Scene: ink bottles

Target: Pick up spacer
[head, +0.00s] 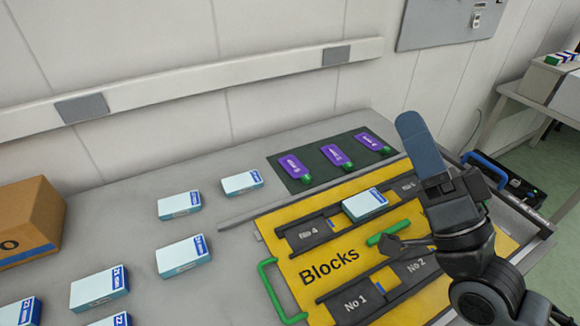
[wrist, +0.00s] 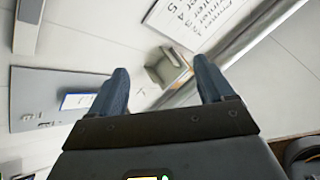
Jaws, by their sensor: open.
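No part is marked as a spacer, and I cannot tell for sure which thing it is. A white and blue box (head: 365,204) lies on the yellow Blocks board (head: 330,232), over a dark slot strip. My gripper (head: 416,128) is raised above the right side of the board, its blue fingers pointing up and away from the table things. In the wrist view my gripper (wrist: 160,70) shows its two fingers wide apart with nothing between them. My arm hides part of the board's right side.
Several more white and blue boxes (head: 182,256) lie on the grey table (head: 130,210). Purple ink bottles (head: 336,157) with green caps lie on a dark mat. A cardboard box (head: 30,222) stands at left. A green handle (head: 277,292) rises at the board's left.

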